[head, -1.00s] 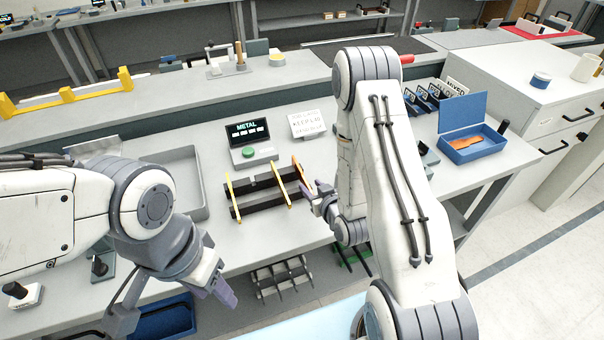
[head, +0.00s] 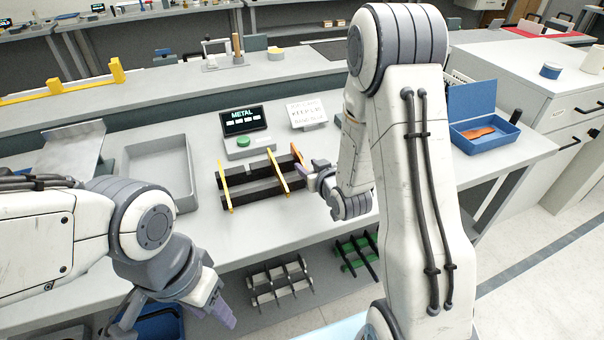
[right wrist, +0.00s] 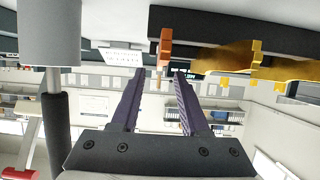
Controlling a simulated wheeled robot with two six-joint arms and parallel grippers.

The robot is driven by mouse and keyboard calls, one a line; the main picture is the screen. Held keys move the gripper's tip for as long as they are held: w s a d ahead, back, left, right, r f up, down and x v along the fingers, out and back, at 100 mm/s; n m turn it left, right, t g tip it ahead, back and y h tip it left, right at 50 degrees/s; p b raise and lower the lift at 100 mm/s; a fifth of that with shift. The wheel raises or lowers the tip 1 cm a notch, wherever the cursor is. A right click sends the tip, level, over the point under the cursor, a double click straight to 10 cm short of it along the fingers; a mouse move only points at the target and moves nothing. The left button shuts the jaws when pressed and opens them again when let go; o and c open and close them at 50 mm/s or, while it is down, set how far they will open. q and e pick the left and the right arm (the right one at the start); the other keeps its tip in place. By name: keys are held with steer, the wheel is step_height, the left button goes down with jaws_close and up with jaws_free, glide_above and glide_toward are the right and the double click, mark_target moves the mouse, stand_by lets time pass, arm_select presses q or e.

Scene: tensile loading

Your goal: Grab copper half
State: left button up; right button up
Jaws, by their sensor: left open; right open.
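A copper-coloured half (head: 296,153) stands upright at the right end of a black rack (head: 238,193) on the bench. It also shows in the right wrist view (right wrist: 165,47), in line with the gap between my fingertips. My right gripper (head: 312,174) is close to the right of this piece; its purple fingers (right wrist: 160,74) are open and nothing is clamped between them. Whether they overlap the piece in depth is hard to tell. My left gripper (head: 220,308) is open and empty, low at the front left, away from the rack.
Yellow-gold pieces (head: 278,172) stand on the same rack. A METAL display with a green button (head: 243,142) and a white sign (head: 308,113) stand behind. A grey tray (head: 190,178) is left. A blue box (head: 465,146) with a copper-coloured piece is right. More racks (head: 282,284) sit below.

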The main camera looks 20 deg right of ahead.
mark_target(301, 158)
steer(key=shift+w, duration=0.3)
steer(key=p+x, duration=0.1)
steer(key=x, duration=0.3)
steer(key=shift+w+r, duration=0.1)
steer(key=shift+w, duration=0.45)
jaws_close()
stand_by(0.8)
